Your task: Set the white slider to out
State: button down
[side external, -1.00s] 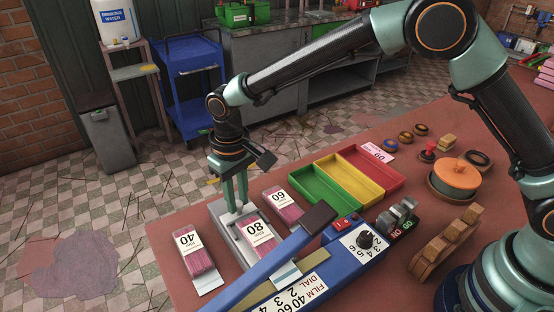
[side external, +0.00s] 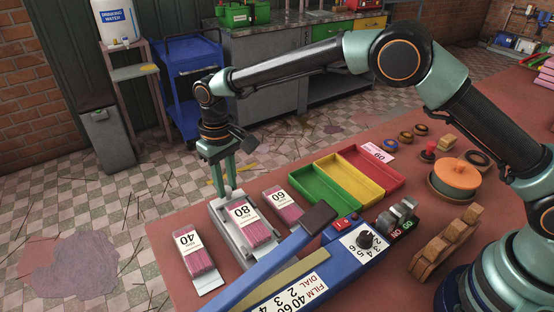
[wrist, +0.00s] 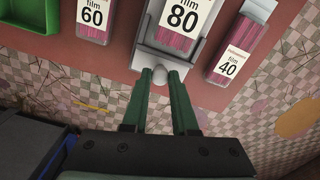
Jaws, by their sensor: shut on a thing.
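The white slider (side external: 227,236) is a pale grey-white tray at the table's far edge, bearing a pink pack marked 80 (side external: 257,229). My gripper (side external: 229,190) points down at that end and is shut on the slider's small rounded knob. In the wrist view the knob (wrist: 163,74) shows between my two green fingertips, with the slider's front end (wrist: 153,58) just beyond. The slider's near end is hidden behind the blue lever arm (side external: 262,266).
Packs marked 40 (side external: 193,252) and 60 (side external: 285,206) lie either side of the slider. Green (side external: 324,186), yellow and red trays stand to the right. A blue machine with a dial (side external: 365,239) stands in front. Open floor lies beyond the table edge.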

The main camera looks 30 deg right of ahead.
jog(key=shift+w, duration=0.3)
jog(key=c, duration=0.8)
grip_release()
jog(key=shift+o, duration=0.5)
jog(key=shift+s, duration=0.1)
notch_tip(320, 180, up, 12)
jog(key=shift+d+r, duration=0.1)
jog(key=shift+r, duration=0.05)
